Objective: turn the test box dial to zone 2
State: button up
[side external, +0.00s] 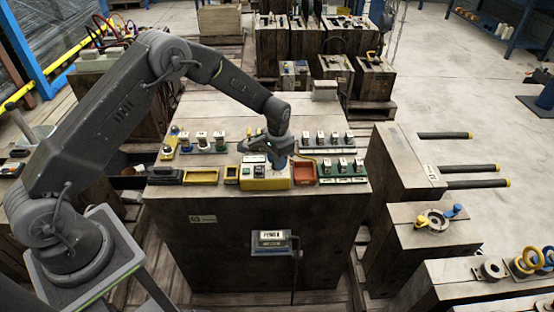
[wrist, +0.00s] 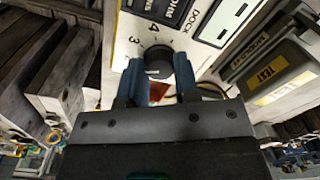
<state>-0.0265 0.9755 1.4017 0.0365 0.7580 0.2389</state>
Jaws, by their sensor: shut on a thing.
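The yellow test box (side external: 254,183) stands near the front edge of the large wooden block. My gripper (side external: 279,158) reaches down onto it from above. In the wrist view, the round black dial (wrist: 159,58) sits on a pale panel with numbers around it; a 4 and a 3 show at its left. The two blue-grey fingers of my gripper (wrist: 160,76) are shut on the dial, one on each side. A pale mark shows on the dial's near side, but I cannot tell which number it points to. My gripper hides the dial in the side view.
A red tray (side external: 303,173) stands just right of the test box, and a yellow-edged tray (side external: 201,176) stands to its left. Several small labelled items stand in rows behind and to the right. The block's front face carries a small display (side external: 272,241).

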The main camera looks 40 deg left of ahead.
dwell(0.4)
jog(key=o, duration=0.9)
jog(key=shift+o, duration=0.2)
jog(key=shift+r, duration=0.15)
notch_tip(320, 180, up, 14)
jog(key=shift+d+f, duration=0.2)
